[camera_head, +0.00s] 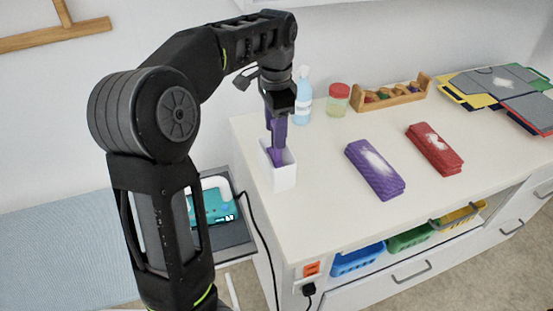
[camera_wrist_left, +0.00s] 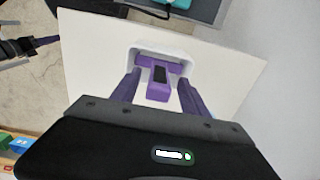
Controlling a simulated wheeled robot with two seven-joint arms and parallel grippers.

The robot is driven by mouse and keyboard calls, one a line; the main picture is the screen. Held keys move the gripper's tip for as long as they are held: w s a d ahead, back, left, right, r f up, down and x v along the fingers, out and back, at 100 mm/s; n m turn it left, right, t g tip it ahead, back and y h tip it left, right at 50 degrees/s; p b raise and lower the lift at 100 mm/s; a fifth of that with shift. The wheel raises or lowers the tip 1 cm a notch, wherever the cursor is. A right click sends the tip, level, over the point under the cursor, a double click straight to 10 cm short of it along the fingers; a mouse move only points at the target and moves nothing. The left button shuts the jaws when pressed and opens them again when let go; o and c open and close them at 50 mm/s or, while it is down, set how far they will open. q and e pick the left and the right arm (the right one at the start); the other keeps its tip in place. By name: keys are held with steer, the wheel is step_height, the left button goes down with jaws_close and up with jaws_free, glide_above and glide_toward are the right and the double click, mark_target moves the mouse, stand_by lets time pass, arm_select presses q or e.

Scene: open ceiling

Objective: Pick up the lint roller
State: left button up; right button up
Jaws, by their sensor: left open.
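The lint roller (camera_wrist_left: 158,90), purple with a dark patch on its handle, stands in a white holder (camera_head: 284,176) at the left end of the counter. The holder's white rim also shows in the left wrist view. My left gripper (camera_head: 277,140) points down over the holder, with its purple fingers open. In the left wrist view, one finger is on each side of the roller's handle, with a gap showing. The roller's lower part is hidden in the holder. A dark gripper with a purple tip, likely my right one (camera_wrist_left: 46,41), shows at the left edge of the left wrist view.
On the counter (camera_head: 330,205) stand a spray bottle (camera_head: 303,100), a red-lidded jar (camera_head: 338,99) and a wooden rack (camera_head: 392,97). A purple folded cloth (camera_head: 375,172) and a red one (camera_head: 434,151) lie to the right. A teal device (camera_head: 214,206) sits lower left.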

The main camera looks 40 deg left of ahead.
arm_select(q)
steer(key=shift+f, duration=0.1)
step_height(320, 180, down, 5)
steer(key=shift+d+f+p, duration=0.1)
steer(key=shift+p, duration=0.5)
steer(key=shift+c, duration=0.4)
jaws_close()
